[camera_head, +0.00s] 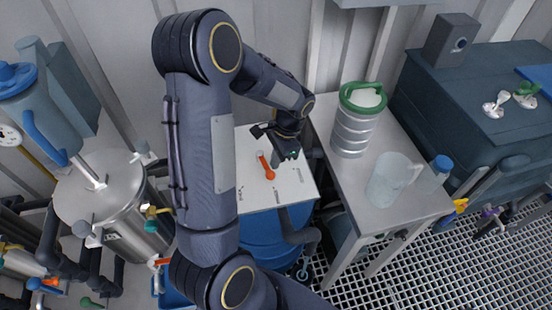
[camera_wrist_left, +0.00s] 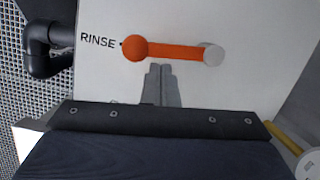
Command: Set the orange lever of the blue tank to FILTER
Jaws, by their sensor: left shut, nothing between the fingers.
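The blue tank (camera_head: 258,238) stands below a white panel (camera_head: 290,190) that carries the orange lever (camera_head: 265,168). In the left wrist view the orange lever (camera_wrist_left: 172,51) runs from a grey pivot (camera_wrist_left: 212,54) at right to a round knob at left. The knob is beside the printed word RINSE (camera_wrist_left: 97,41). No FILTER label is readable. My left gripper (camera_head: 289,155) is over the panel, near the lever. In the wrist view its fingers (camera_wrist_left: 161,70) are shut and empty, just below the bar's lower edge; I cannot tell if they touch it. My right gripper is not in view.
A steel table (camera_head: 410,205) at right holds a ribbed canister with a green ring (camera_head: 352,125) and a clear jug (camera_head: 388,180). A steel vessel (camera_head: 105,195) with pipes stands at left. A dark pipe (camera_head: 297,228) runs in front of the blue tank.

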